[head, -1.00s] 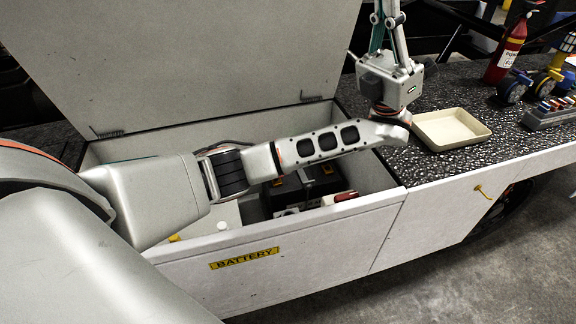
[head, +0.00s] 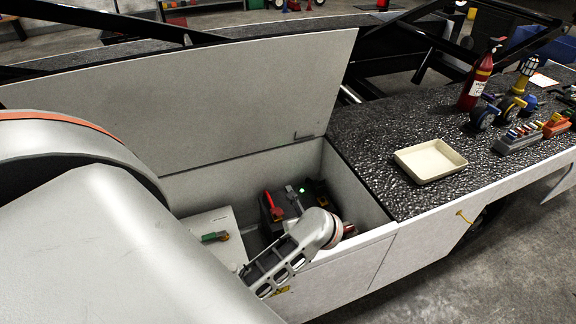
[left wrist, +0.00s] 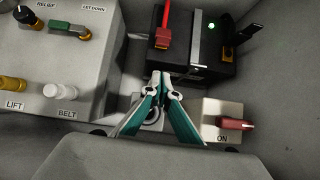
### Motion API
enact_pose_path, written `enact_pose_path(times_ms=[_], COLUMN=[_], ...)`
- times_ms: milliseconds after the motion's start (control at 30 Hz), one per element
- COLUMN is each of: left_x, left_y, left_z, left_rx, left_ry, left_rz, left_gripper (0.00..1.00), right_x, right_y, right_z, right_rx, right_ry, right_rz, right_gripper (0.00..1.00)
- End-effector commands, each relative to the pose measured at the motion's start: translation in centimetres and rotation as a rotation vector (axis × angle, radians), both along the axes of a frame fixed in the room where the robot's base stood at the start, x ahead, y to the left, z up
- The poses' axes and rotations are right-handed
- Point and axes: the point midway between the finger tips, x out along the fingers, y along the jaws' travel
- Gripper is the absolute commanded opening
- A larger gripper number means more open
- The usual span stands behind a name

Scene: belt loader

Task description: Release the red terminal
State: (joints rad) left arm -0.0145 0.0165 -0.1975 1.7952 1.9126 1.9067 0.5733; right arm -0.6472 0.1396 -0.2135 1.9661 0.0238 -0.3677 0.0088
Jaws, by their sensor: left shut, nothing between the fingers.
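The black battery (head: 318,200) sits in the open battery compartment and also fills the upper middle of the left wrist view (left wrist: 190,62). The red terminal (left wrist: 165,30) is on its left part, with its red lever standing up; it also shows in the head view (head: 271,206). A black lever (left wrist: 243,38) is on the right part. My left gripper (left wrist: 160,78) is shut and empty, its tips by the battery's near edge, below the red terminal in the picture and apart from it. In the head view my own arm hides its fingers. My right gripper is not in view.
Left of the battery is a control box (left wrist: 70,75) with knobs and a green handle. A switch box (left wrist: 225,112) marked ON, with a red lever, is at the right. The raised lid (head: 190,100) stands behind. A tray (head: 430,162) rests on the deck.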

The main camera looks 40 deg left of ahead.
Motion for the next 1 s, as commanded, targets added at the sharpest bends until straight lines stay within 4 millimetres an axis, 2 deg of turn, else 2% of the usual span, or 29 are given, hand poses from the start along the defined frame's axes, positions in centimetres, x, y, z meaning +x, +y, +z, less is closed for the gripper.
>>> enact_pose_path(times_ms=[67, 167, 367, 733, 800, 1000], left_x=[-0.8, -1.1, -0.3, 1.7, 2.1, 2.6], left_y=[-0.2, -0.1, 1.4, 5.0, 5.6, 6.6], left_z=[-0.6, -1.3, -3.5, -9.3, -7.7, -6.1], left_rx=[-0.037, -0.051, -0.046, -0.045, -0.046, -0.047], left_ry=[0.002, 0.002, 0.002, 0.003, -0.003, 0.000], left_rz=[0.026, 0.036, 0.034, 0.033, 0.033, 0.032], left_gripper=[0.00, 0.00, 0.00, 0.00, 0.00, 0.00], right_x=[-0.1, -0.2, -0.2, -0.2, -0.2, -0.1], right_y=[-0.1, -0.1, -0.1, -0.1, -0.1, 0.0], right_z=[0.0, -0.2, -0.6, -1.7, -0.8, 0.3], right_rx=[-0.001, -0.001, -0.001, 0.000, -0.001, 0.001], right_ry=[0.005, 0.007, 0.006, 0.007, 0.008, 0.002], right_rz=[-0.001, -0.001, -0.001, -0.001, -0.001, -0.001], right_gripper=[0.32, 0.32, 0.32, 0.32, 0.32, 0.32])
